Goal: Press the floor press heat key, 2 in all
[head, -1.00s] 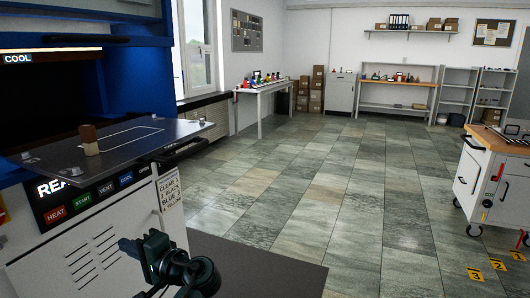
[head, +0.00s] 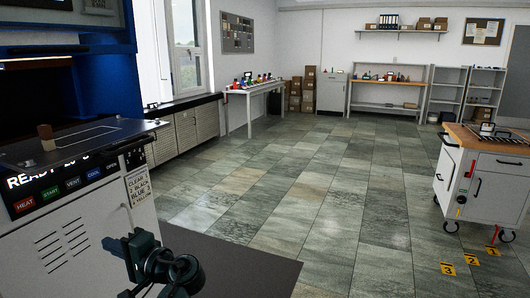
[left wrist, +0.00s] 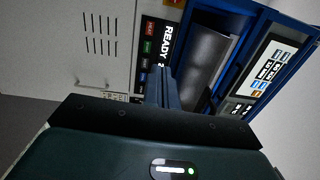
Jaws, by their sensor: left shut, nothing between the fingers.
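The floor press (head: 60,240) stands at the left of the head view, a white cabinet with a blue upper frame. Its panel shows READY and a row of keys. The red HEAT key (head: 25,204) is at the row's left end; it also shows in the left wrist view (left wrist: 150,27). The green START key (head: 51,194), the VENT key (head: 73,184) and the blue COOL key (head: 94,173) follow. My left gripper (head: 106,243) is shut and empty, in front of the cabinet and below the panel. In the left wrist view its fingers (left wrist: 162,86) appear together near the panel. My right gripper is out of view.
A flat plate (head: 90,137) with a small brown block (head: 45,132) lies on the press above the keys. A printed card (head: 138,186) hangs at the panel's right. A white cart (head: 485,185) stands at right.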

